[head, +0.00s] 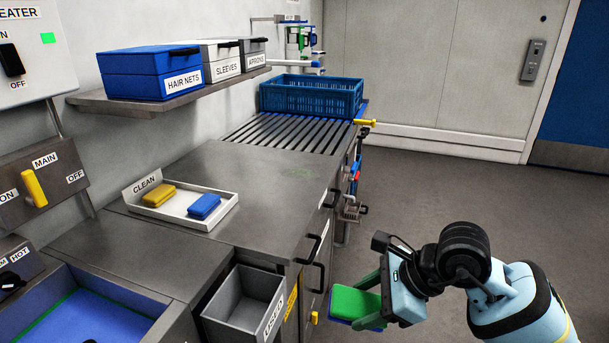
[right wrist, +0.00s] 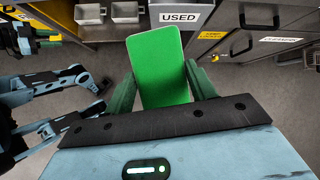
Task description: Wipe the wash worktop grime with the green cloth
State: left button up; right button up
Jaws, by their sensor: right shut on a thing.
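The green cloth (head: 352,303), a thick pad with a blue underside, is held in my right gripper (head: 373,298) in front of the worktop, over the floor. In the right wrist view the cloth (right wrist: 156,65) sticks out between the two green fingers, which are shut on it.
A white CLEAN tray (head: 171,218) holds a yellow and a blue pad at the worktop's left. A grey USED bin (head: 238,323) stands in front. A blue crate (head: 310,95) sits on the slatted part behind. Drawer handles (head: 308,249) project from the front edge.

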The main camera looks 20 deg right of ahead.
jog(key=s+f, duration=0.3)
jog(key=f, duration=0.7)
jog(key=shift+f+p, duration=0.4)
jog(key=shift+p, duration=0.05)
jog(key=shift+d, duration=0.15)
